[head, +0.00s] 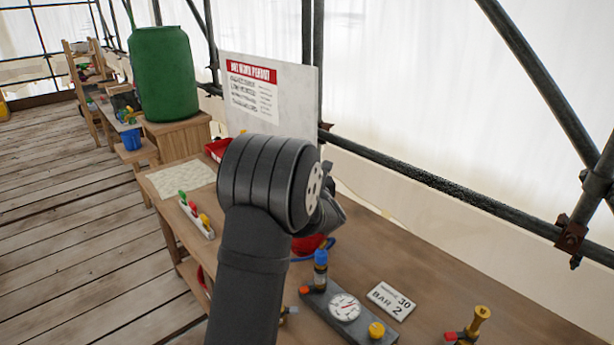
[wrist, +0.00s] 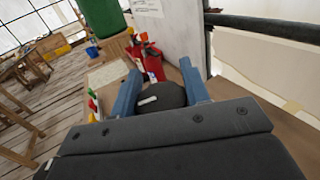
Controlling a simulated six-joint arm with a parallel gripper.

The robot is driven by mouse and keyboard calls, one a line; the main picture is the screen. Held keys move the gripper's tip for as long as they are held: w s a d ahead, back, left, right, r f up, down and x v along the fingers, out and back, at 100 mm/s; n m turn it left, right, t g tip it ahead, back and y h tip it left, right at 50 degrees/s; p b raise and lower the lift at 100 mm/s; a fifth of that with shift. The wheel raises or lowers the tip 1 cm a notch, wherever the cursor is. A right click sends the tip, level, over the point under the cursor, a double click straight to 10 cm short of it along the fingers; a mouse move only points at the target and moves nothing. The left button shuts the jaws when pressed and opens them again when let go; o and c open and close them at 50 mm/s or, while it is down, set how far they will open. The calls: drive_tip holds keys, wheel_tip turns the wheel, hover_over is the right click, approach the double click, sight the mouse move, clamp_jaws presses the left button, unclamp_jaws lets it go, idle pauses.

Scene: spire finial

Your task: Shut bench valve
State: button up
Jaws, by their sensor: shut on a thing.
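In the wrist view my gripper (wrist: 160,74) has its two blue fingers on either side of a dark round knob (wrist: 165,97) with a white bar mark, and is shut on it. This looks like the bench valve's handle, though its body is hidden below. In the head view my dark arm covers the knob, and only part of my gripper (head: 328,205) shows behind the wrist. A grey block with a white dial gauge (head: 344,307), a blue-topped fitting (head: 320,268) and a yellow knob (head: 376,330) lies on the bench nearby.
A "30 BAR 2" plate (head: 391,300) and a brass fitting (head: 476,322) lie to the right. A white notice board (head: 275,95) stands behind my arm. A rack of coloured markers (head: 196,216) is at left.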

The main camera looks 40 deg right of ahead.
drive_tip(key=shift+s+d+r+m+g+h, duration=0.1)
drive_tip(key=shift+d+m+g+h, duration=0.05)
drive_tip(key=shift+m+g+h, duration=0.7)
drive_tip(key=shift+s+d+m+g+h, duration=0.1)
drive_tip(key=shift+m+g+h, duration=0.4)
drive_tip(key=shift+h, duration=0.55)
drive_tip(key=o, duration=1)
drive_tip(key=v, duration=1.7)
drive_tip(key=shift+s+a, duration=0.15)
